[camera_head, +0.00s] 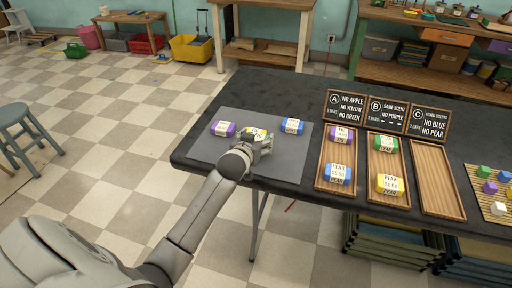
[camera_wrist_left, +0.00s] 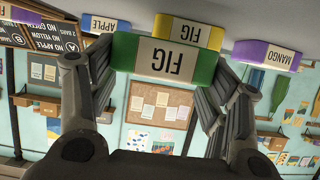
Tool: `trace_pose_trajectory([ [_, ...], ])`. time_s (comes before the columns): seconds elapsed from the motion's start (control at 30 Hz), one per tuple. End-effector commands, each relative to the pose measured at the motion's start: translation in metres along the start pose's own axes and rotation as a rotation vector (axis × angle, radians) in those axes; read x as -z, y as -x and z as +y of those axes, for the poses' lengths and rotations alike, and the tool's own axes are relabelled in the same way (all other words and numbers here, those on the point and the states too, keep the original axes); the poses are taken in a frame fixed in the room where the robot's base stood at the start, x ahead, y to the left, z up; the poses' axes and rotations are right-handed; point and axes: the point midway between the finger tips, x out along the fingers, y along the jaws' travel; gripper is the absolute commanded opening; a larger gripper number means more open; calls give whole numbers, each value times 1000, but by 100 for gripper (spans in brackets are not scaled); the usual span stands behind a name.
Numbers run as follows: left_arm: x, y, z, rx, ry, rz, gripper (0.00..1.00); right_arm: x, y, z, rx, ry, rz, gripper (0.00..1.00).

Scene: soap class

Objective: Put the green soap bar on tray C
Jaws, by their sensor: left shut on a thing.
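My left gripper (camera_head: 258,146) is over the grey mat (camera_head: 205,148) at the table's left. In the wrist view, the left gripper (camera_wrist_left: 160,80) has its fingers on both ends of a green soap bar (camera_wrist_left: 203,66) with a white FIG label. In the head view my gripper mostly hides this bar. I cannot tell whether it touches the mat. A yellow FIG bar (camera_wrist_left: 215,39) is just behind it. Tray C (camera_head: 437,182), under the sign C (camera_head: 429,120), is empty. My right gripper is not in view.
On the mat are a purple MANGO bar (camera_head: 223,129) and a blue APPLE bar (camera_head: 292,126). Tray A (camera_head: 338,160) holds a purple and a blue bar. Tray B (camera_head: 388,160) holds a green PEAR and a yellow PEAR bar. A mat with small cubes (camera_head: 484,171) is at right.

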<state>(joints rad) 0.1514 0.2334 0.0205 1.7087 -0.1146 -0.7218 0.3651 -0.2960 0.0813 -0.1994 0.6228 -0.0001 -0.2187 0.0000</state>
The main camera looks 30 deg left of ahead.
Motion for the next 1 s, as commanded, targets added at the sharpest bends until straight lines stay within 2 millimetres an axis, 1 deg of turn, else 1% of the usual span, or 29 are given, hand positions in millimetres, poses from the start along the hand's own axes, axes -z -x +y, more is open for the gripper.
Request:
trace_pose_trajectory([
  [0.03,-12,-3,0,0,-2,-5,44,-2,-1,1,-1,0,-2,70],
  [0.13,-22,-8,0,-1,0,-3,44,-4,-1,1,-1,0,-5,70],
  [0.57,-29,-10,0,-1,0,-2,44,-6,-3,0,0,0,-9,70],
  [0.6,-30,-10,0,-1,0,-3,73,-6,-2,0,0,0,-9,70],
  [0.73,-29,-10,0,-1,0,-3,90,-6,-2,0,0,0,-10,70],
  [0.77,-29,-10,0,-1,0,-3,92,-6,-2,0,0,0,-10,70],
  [1.0,-29,-10,0,-1,0,-3,92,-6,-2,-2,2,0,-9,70],
])
